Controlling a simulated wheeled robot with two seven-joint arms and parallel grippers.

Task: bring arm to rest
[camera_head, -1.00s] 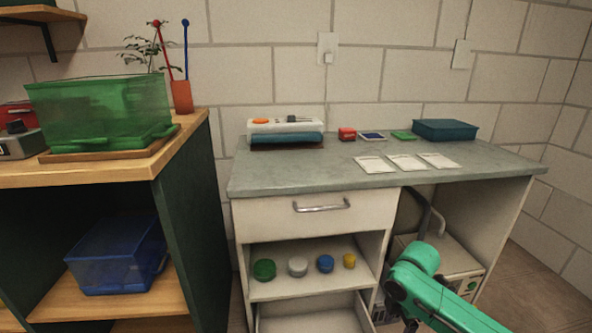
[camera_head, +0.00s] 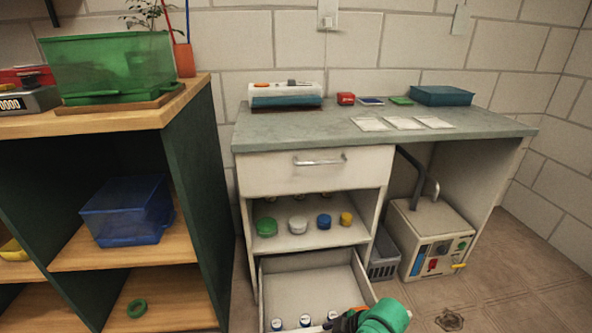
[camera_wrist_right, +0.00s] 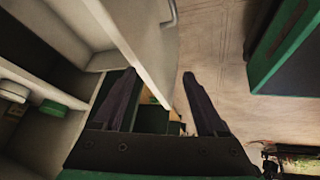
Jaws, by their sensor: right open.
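My right arm's green link (camera_head: 383,316) shows at the bottom edge of the head view, beside the open lower drawer (camera_head: 361,277). Its dark gripper is mostly cut off or hidden there. In the right wrist view my right gripper (camera_wrist_right: 158,75) is open, its two dark fingers spread apart. A white panel (camera_wrist_right: 135,45) with a metal handle reaches down between the fingers in the picture; I cannot tell whether they touch it. No held object shows. My left gripper is not in view.
The drawer holds several white-topped jars (camera_head: 305,320). Lidded jars (camera_head: 298,223) stand on the shelf above, under the grey worktop (camera_head: 300,133). A white boxy device (camera_head: 430,240) stands on the floor at right. The floor (camera_head: 520,270) right of my arm looks mostly clear.

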